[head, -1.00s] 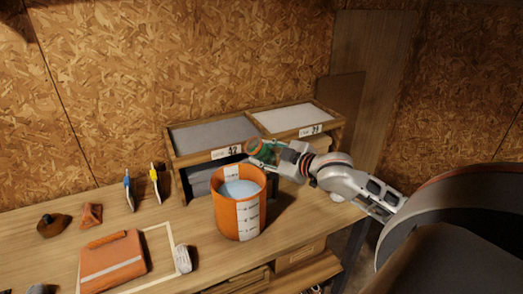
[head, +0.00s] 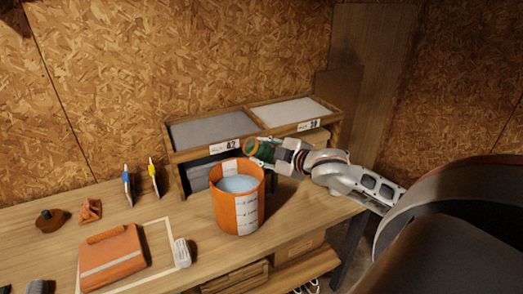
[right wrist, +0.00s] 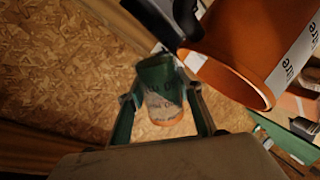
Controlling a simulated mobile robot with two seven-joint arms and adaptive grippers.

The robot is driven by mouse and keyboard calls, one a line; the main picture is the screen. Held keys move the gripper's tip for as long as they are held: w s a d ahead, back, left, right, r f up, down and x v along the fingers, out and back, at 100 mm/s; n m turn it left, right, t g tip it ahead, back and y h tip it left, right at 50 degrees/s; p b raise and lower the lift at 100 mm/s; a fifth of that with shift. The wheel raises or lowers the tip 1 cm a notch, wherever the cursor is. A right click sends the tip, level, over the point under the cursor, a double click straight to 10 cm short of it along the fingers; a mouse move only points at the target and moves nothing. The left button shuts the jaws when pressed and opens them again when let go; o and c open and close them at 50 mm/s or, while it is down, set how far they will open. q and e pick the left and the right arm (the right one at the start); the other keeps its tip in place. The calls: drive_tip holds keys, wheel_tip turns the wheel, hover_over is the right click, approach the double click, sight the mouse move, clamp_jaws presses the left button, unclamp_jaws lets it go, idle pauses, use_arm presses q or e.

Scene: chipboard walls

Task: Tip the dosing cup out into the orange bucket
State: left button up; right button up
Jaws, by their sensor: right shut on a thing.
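The dosing cup (head: 262,149) is green with an orange rim and sits in my right gripper (head: 266,152). It is tilted over, with its rim toward the left, just above the back right of the orange bucket (head: 226,208). The bucket stands upright on the bench, with a white scale strip and pale contents. In the right wrist view my right gripper (right wrist: 165,100) has one finger on each side of the cup (right wrist: 157,75), and the bucket (right wrist: 250,45) is close by at upper right. I cannot tell whether anything is pouring. My left gripper is not in view.
A wooden two-bay bin (head: 187,157) with grey and white contents stands behind the bucket. An orange case (head: 112,262), a small grey-white object (head: 182,253) and blue and yellow upright items (head: 153,177) are on the left.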

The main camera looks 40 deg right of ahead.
drive_tip(key=shift+f, duration=0.15)
drive_tip(key=shift+f+n, duration=0.2)
drive_tip(key=shift+n, duration=0.3)
drive_tip(key=shift+f, duration=0.15)
idle(0.4)
drive_tip(key=shift+h, duration=0.4)
drive_tip(key=shift+f+n, duration=0.15)
drive_tip(key=shift+n, duration=0.15)
drive_tip(key=shift+f+g, duration=0.15)
drive_tip(key=shift+g, duration=0.15)
drive_tip(key=shift+n+h, duration=0.3)
drive_tip(key=shift+n, duration=0.1)
